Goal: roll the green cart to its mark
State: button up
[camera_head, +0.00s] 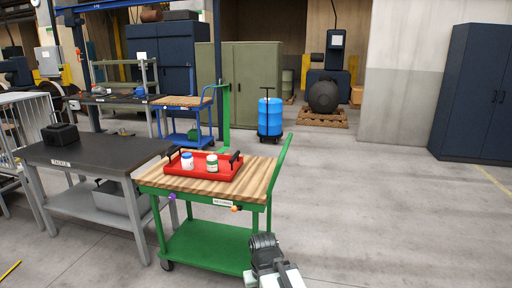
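The green cart (205,247) stands upright on the floor in the middle foreground, with a wooden top, a lower green shelf and a slanted green handle (280,166) on its right. A red tray (195,173) on its top holds a white jar with a blue lid (187,161) and one with a green lid (212,163). My gripper (264,243) is at the bottom, in front of the cart's right end, below the handle. Its fingers are too unclear to tell open from shut. I cannot pick out the cart's mark on the floor.
A grey table (95,153) stands close along the cart's left side. Behind are a blue cart (187,138), a blue drum (270,117) on a trolley and a pallet (318,116). A dark blue cabinet (474,95) stands at right. The floor right of the cart is clear.

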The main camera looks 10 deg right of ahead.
aim_at(220, 247)
jog(key=u, duration=3.05)
jog(key=k, duration=1.6)
jog(key=z, duration=2.05)
jog(key=i, duration=1.15)
jog(key=z, duration=0.05)
